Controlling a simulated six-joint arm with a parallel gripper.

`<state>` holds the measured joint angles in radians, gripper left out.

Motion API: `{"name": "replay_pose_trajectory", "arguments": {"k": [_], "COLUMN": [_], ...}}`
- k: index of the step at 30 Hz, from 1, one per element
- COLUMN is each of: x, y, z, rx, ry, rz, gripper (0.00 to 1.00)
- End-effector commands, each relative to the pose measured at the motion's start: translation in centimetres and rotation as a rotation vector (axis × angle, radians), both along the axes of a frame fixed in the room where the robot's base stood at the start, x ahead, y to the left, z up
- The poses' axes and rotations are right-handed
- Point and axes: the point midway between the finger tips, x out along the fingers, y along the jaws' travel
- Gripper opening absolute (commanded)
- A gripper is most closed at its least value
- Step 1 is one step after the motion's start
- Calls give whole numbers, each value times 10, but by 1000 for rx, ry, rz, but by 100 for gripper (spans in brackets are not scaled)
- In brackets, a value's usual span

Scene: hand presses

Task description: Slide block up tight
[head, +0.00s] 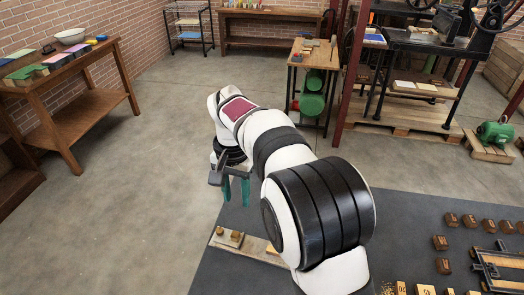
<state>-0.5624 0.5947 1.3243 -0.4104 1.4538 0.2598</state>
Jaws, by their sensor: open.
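My gripper (236,190) hangs at the left edge of the dark mat, its two teal fingers pointing down. The fingers are apart with nothing between them. Below it lies a pale wooden board (257,246) with small brown pieces (236,235) on its left end. My arm hides the board's right part. Several dark brown wooden blocks (452,219) stand at the right of the mat, and paler blocks (425,290) lie at its front edge. I cannot tell which block the task means.
The dark mat (405,215) is clear behind my arm. A dark metal frame with wooden bars (492,268) is at the lower right, cut by the picture's edge. A wooden table (105,50) stands at the left, a press (430,45) at the back right.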

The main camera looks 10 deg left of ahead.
Motion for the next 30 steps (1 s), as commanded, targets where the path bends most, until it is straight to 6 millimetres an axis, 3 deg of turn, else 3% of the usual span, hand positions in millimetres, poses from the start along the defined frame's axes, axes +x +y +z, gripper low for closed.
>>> {"name": "replay_pose_trajectory", "arguments": {"k": [3,7,18,24,30], "x": [6,6,6,6,6], "y": [18,18,17,18,18], "z": [-15,-38,-142,-165,-169], "rx": [-7,-6,-6,-4,-4], "ry": [-5,-4,-4,-7,-8], "rz": [20,20,18,19,19], "gripper": [42,42,42,42,42]}}
